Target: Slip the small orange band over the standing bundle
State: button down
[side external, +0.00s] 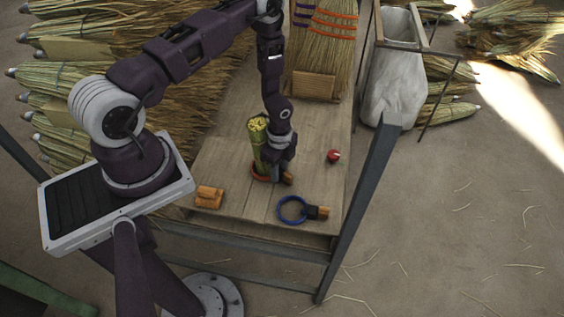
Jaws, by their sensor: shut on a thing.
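The bundle (257,140) of yellow-green stalks stands upright on the wooden work table, leaning slightly in the picture. The small orange band (259,178) shows as an arc across the front of the bundle's foot, low near the table top. It looks to be around the bundle, but its far side is hidden. My gripper (285,178) points down just right of the bundle's foot. It is shut on the band's brown wooden tab, part of which shows beside the fingers. The fingertips are small and partly hidden.
A blue ring (292,209) with a wooden tab lies at the table's front edge. A wooden block (208,197) lies front left, a red ball (333,156) right. A broom (325,45) stands behind with a wooden block (313,86). A white sack (393,80) hangs right of the table (225,158).

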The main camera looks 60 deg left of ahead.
jog(key=shift+s+a+f, duration=0.1)
jog(key=shift+s+f, duration=0.05)
jog(key=shift+s, duration=0.35)
jog(key=c, duration=1)
grip_release()
jog(key=shift+a, duration=0.1)
notch_tip(320, 180, up, 34)
jog(key=d+r+n+t+y, duration=0.1)
jog(key=d+n+t+y, duration=0.15)
jog(key=n, duration=0.45)
jog(key=s+d+r+n+t, duration=0.1)
jog(key=s+d+r+n, duration=0.1)
jog(key=s+r, duration=0.2)
jog(key=s+d+r+n+t+h, duration=0.1)
jog(key=s+d+r+n, duration=0.1)
jog(key=s, duration=0.5)
jog(key=s+d+r+n+t+h, duration=0.1)
jog(key=s+d+r+n, duration=0.2)
jog(key=s+r, duration=0.3)
jog(key=shift+d+r+t, duration=0.15)
jog(key=shift+d+t, duration=0.1)
jog(key=shift+d, duration=0.05)
